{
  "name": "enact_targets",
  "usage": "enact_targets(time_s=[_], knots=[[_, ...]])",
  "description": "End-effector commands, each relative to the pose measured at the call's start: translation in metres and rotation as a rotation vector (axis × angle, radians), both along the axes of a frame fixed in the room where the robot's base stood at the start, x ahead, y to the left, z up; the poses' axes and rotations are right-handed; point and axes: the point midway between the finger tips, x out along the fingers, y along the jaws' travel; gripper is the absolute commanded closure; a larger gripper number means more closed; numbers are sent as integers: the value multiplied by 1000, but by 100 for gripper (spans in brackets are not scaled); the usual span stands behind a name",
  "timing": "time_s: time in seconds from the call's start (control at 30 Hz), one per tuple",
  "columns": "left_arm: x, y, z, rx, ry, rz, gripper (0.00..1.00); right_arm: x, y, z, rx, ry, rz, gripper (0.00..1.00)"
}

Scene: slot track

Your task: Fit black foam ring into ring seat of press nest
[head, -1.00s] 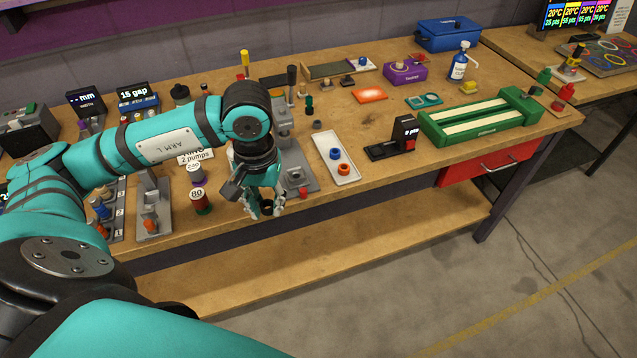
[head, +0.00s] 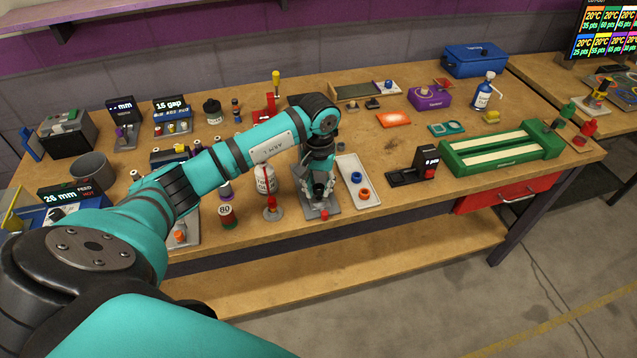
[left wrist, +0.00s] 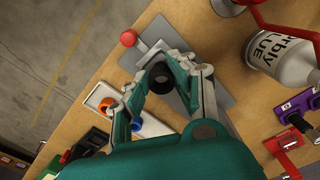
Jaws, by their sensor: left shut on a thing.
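The black foam ring (left wrist: 159,77) shows between my left fingertips in the left wrist view. My left gripper (head: 319,191) is shut on it, over the grey base plate of the press nest (head: 332,209). The plate also shows in the left wrist view (left wrist: 224,97), with a red knob (left wrist: 128,38) at its edge. My fingers and the ring hide the ring seat, so I cannot tell whether the ring touches it. My right gripper is in no view.
A white tray (head: 347,164) with a blue ring (head: 356,177) and an orange ring (head: 364,194) lies close to the right. A white glue bottle (head: 266,181) and a small red-topped stand (head: 272,205) are close on the left. The table's front edge is near.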

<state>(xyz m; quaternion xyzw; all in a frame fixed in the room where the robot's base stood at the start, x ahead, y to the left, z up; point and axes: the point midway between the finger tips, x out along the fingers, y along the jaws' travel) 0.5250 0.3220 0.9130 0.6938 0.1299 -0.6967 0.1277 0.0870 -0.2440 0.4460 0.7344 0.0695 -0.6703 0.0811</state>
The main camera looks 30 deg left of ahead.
Motion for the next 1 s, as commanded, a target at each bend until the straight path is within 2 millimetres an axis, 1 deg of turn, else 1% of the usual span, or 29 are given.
enact_targets(time_s=[0.03,0.1,0.33,0.5,0.8,0.9,0.93,1.0], knots=[[0,0,-3,-2,2,2,89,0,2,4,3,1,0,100],[0,0,-6,0,0,2,89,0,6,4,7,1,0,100],[0,0,-7,1,-2,1,89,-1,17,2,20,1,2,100],[0,0,-12,1,-2,1,89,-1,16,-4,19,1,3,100],[0,0,-20,0,-3,0,89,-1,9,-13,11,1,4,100],[0,0,-19,1,-2,0,89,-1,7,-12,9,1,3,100],[0,0,-19,0,-1,0,75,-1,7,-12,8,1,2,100],[-1,0,-19,0,0,0,66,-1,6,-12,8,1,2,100]])
